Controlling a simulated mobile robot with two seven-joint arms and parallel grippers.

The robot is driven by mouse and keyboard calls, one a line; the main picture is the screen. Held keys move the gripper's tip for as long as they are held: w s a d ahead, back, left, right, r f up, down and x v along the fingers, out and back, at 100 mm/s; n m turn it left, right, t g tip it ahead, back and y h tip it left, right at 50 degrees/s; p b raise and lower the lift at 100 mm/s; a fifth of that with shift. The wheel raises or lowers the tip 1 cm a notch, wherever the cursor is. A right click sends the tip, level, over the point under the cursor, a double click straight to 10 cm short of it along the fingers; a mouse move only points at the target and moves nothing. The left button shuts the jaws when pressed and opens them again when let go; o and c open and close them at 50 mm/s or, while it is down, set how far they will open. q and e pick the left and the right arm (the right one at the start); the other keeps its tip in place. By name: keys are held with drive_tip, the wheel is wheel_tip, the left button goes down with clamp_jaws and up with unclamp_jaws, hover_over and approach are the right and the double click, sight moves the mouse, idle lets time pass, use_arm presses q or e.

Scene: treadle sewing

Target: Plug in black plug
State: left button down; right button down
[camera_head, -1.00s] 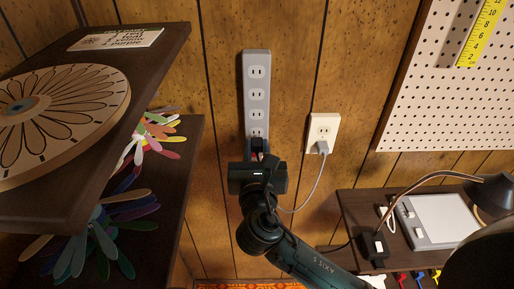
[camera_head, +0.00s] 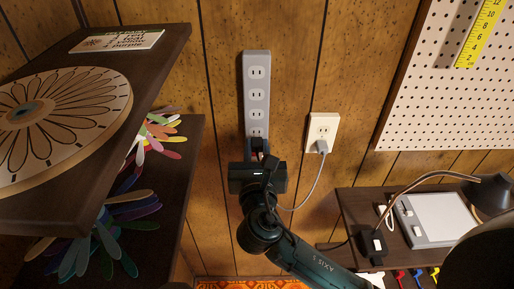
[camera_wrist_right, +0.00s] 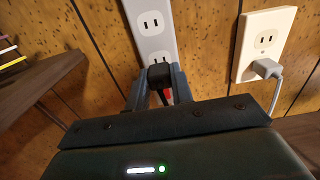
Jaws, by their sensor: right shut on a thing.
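The grey power strip (camera_head: 257,90) is mounted upright on the wood-panelled wall, with several outlets in a column. My right gripper (camera_head: 257,150) is at the strip's lower end, shut on the black plug. In the right wrist view the black plug (camera_wrist_right: 160,78) sits between the fingers of my right gripper (camera_wrist_right: 158,92), close against a low outlet of the strip (camera_wrist_right: 153,25). The slots of that outlet show just above the plug. I cannot tell whether its prongs are inside an outlet. My left gripper is not in view.
A white wall outlet (camera_head: 322,131) with a light plug and cord is right of the strip. Dark shelves with a patterned disc (camera_head: 60,110) and coloured petals (camera_head: 155,135) stand at left. A small table with a lamp (camera_head: 490,192) is at lower right.

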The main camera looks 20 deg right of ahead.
drive_tip(key=shift+p, duration=0.3)
idle(0.4)
drive_tip(key=shift+p+x, duration=0.3)
drive_tip(key=shift+x, duration=1.05)
drive_tip(key=c, duration=1.1)
unclamp_jaws()
drive_tip(key=shift+c, duration=0.2)
